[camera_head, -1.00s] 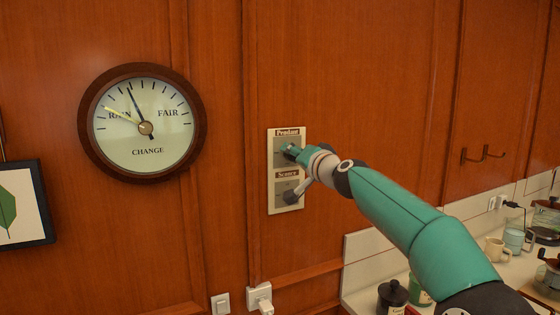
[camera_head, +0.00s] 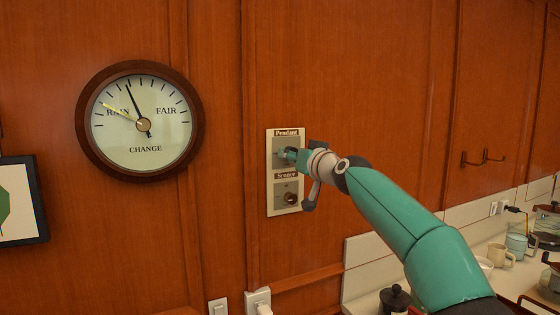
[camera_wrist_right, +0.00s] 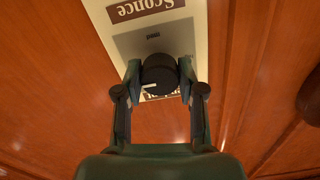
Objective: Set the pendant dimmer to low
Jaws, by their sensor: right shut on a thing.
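The pendant dimmer is the upper panel (camera_head: 281,144) of a cream wall plate (camera_head: 270,190), under a "Pendant" label (camera_head: 286,133). My right gripper (camera_head: 288,155) reaches it from the right and covers its knob in the head view. In the right wrist view, the round dark knob (camera_wrist_right: 158,74) sits between the two fingertips, which are shut on it. A white pointer mark on the knob points to the picture's left. That view is turned over, with the "Sconce" label (camera_wrist_right: 146,8) upside down at the top. The "Pendant" label there is mostly hidden. My left gripper is out of view.
The sconce knob (camera_head: 289,197) is close below my right gripper. A round barometer (camera_head: 142,122) hangs to the left. A switch (camera_head: 218,307) and a socket (camera_head: 257,300) are below. A counter with mugs and jars (camera_head: 395,298) runs along the right.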

